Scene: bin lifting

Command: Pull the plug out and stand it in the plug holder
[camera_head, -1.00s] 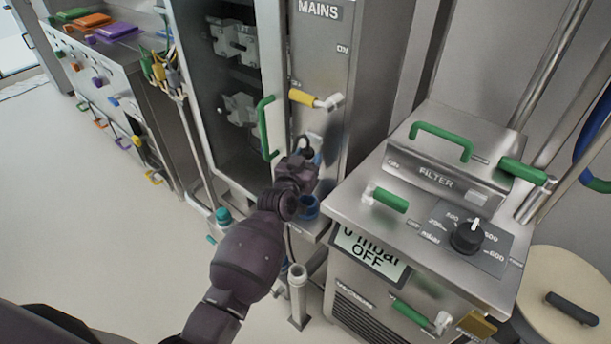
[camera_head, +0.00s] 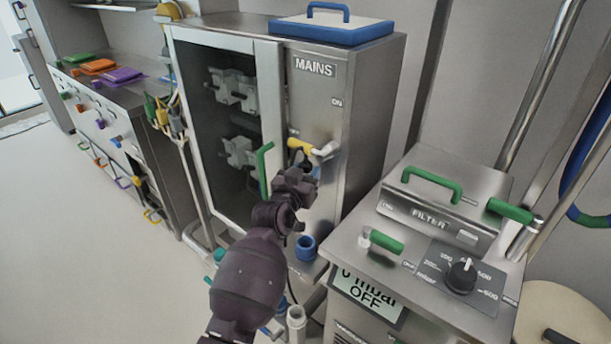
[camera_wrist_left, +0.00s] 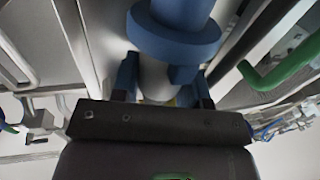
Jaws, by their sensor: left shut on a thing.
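My left gripper (camera_head: 297,182) is in front of the cabinet's mains panel, just below the yellow-and-white switch handle. In the left wrist view, its fingers (camera_wrist_left: 160,85) are shut around the pale body of the plug (camera_wrist_left: 175,40), which has a wide blue collar. In the head view my gripper mostly hides the plug. A blue round socket (camera_head: 305,247) sits low on the cabinet front, below the gripper and apart from it. A white upright tube with an open top (camera_head: 297,318), apparently the plug holder, stands on the floor below. My right gripper is not in view.
The yellow switch handle (camera_head: 303,146) and green door handle (camera_head: 264,170) are close to my gripper. The filter unit (camera_head: 425,235) stands to the right, with green handles. A drawer bench (camera_head: 110,110) is at the left, with open floor before it.

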